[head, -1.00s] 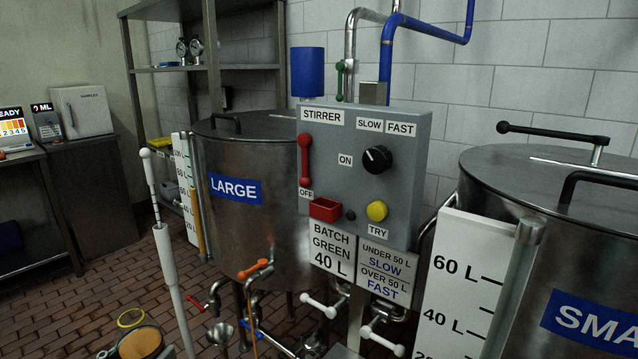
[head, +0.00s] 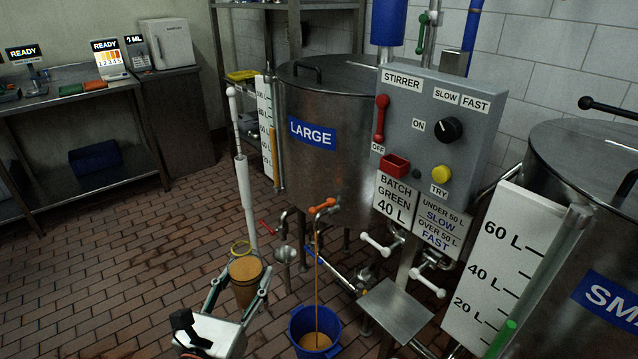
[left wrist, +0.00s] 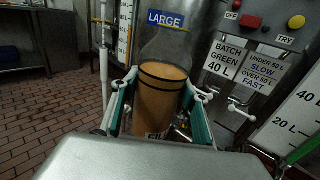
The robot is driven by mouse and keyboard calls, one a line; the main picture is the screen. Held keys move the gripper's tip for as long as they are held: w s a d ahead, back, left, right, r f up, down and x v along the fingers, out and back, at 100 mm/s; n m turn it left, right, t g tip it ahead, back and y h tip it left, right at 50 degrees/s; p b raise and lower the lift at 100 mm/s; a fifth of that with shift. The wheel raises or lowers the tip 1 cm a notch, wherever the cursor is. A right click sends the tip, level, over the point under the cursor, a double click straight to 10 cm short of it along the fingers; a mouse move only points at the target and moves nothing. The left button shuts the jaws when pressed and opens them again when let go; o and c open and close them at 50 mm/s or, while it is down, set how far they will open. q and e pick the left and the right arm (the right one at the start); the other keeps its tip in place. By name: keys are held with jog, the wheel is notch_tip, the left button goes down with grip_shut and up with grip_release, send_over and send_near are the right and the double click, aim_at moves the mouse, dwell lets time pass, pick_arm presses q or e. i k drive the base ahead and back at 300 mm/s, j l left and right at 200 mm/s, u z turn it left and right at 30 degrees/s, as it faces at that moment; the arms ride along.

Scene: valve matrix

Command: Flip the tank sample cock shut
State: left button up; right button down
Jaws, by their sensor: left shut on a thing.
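The orange-handled tap (head: 322,206), which looks like the sample cock, sits low on the front of the LARGE tank (head: 345,165). A thin amber stream runs from it into a blue bucket (head: 316,330) on the floor. My left gripper (head: 241,277) is shut on a clear jar (head: 246,291) of amber-brown liquid, left of the stream and apart from the tap. In the left wrist view the jar (left wrist: 160,105) stands between the green-sided fingers, with dark bands around it and clear glass above the liquid. My right gripper is not in view.
A red-handled tap (head: 267,228) and a tall white pole (head: 245,190) stand near the jar. White-handled valves (head: 378,244) and a metal step (head: 397,308) lie right of the bucket. The stirrer panel (head: 440,130) overhangs there. Brick floor (head: 130,240) on the left is clear.

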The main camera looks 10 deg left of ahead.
aim_at(320, 208)
jog(key=i+j, duration=0.15)
jog(key=j, duration=0.95)
jog(key=i+j+z, duration=0.15)
jog(key=j, duration=0.95)
jog(key=i+j, duration=0.15)
jog(key=j, duration=0.95)
jog(key=i+j+z, duration=0.1)
jog(key=j, duration=1)
